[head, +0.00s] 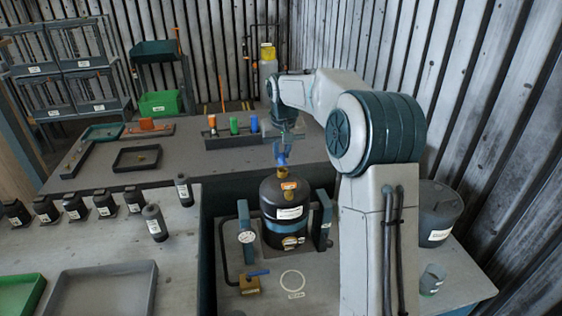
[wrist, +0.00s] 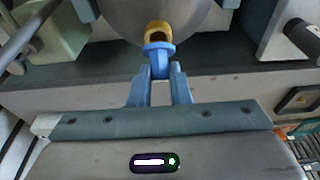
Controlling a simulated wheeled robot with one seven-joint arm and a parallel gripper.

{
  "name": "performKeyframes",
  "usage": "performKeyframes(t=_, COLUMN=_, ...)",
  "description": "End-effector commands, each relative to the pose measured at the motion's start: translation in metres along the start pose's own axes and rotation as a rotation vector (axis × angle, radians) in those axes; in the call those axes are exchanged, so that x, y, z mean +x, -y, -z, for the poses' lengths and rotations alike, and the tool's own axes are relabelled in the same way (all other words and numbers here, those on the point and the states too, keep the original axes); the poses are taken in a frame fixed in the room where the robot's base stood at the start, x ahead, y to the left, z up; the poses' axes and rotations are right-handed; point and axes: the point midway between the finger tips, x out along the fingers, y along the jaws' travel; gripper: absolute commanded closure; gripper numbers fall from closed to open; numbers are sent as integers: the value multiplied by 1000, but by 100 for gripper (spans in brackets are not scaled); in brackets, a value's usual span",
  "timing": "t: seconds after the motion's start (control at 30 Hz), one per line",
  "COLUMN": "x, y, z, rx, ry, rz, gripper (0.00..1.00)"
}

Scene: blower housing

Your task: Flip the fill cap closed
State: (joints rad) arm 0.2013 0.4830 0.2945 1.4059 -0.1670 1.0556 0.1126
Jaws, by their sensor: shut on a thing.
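The black tank (head: 283,212) stands upright in a blue-grey frame, with a brass filler neck (head: 285,171) on its top. In the wrist view the brass neck (wrist: 158,28) shows as a ring with a dark opening, in front of the rounded tank. The blue fill cap (wrist: 159,48) is beside the neck on the gripper side; whether it touches the neck's rim I cannot tell. My gripper (wrist: 160,72) is shut on the blue cap, its two blue fingers on either side of its stem. In the head view my gripper (head: 283,154) is just above the neck, and the cap is hard to separate from the fingers.
A gauge (head: 246,237) and a brass valve with blue lever (head: 251,283) are left of the tank. A grey drum (head: 438,212) stands right, behind my arm. Several black bottles (head: 105,203) line the left bench. A rack with coloured pieces (head: 233,132) is behind.

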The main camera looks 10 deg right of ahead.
Motion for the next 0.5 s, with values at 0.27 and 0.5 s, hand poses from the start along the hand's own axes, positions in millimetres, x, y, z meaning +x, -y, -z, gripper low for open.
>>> performKeyframes(t=0.27, x=8, y=0, z=-12, rx=0, ry=-172, rz=-2, gripper=100)
performKeyframes(t=0.5, x=9, y=0, z=-20, rx=0, ry=-312, rz=-2, gripper=100)
